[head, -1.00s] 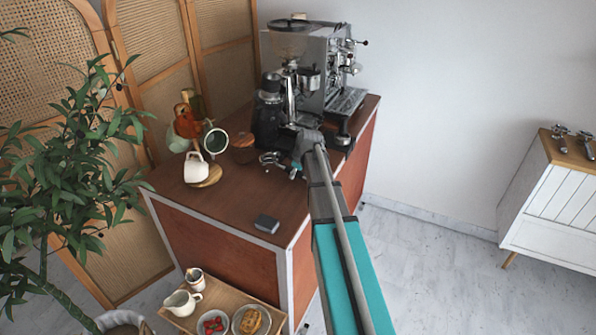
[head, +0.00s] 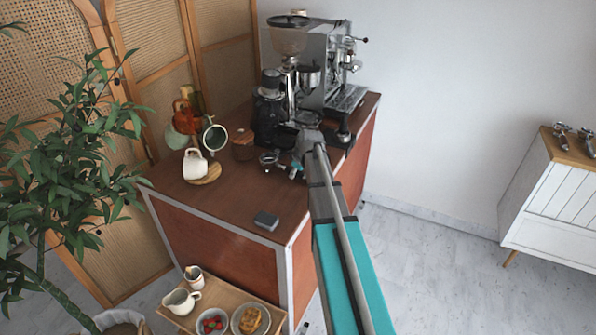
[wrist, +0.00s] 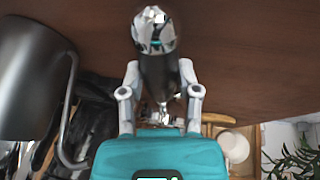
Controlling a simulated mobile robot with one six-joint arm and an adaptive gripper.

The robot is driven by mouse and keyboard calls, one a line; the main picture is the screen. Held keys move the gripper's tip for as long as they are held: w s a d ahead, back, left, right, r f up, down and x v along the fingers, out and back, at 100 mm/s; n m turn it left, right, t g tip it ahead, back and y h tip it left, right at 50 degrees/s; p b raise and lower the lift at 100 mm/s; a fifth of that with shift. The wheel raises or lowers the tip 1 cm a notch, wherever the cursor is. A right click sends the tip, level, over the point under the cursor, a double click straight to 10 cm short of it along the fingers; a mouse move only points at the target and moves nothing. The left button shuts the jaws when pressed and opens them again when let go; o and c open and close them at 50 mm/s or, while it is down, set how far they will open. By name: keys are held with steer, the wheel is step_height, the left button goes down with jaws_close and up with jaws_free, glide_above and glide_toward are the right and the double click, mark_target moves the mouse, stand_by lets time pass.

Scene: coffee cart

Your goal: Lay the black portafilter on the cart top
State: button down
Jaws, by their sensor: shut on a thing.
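The black portafilter, with a chrome head (head: 268,159), is near the middle of the brown cart top (head: 235,205). In the wrist view its rounded metal head (wrist: 155,30) is beyond my fingertips and its dark handle (wrist: 158,73) runs between them. My gripper (head: 297,170) is shut on the handle; its fingers also show in the wrist view (wrist: 161,91). The portafilter is close over the cart top; whether it touches the wood cannot be told. My arm hides part of the cart's right side.
Black grinder (head: 270,115) and espresso machine (head: 325,75) stand behind. A white cup (head: 195,163) on a wooden disc is left; a small grey box (head: 266,221) is at the front. The front middle is clear. More metal handled tools (head: 562,133) lie on a white cabinet at right.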

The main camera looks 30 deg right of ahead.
steer(key=shift+f, duration=0.2)
stand_by(0.3)
steer(key=shift+c, duration=1.2)
jaws_free()
steer(key=shift+s, duration=0.1)
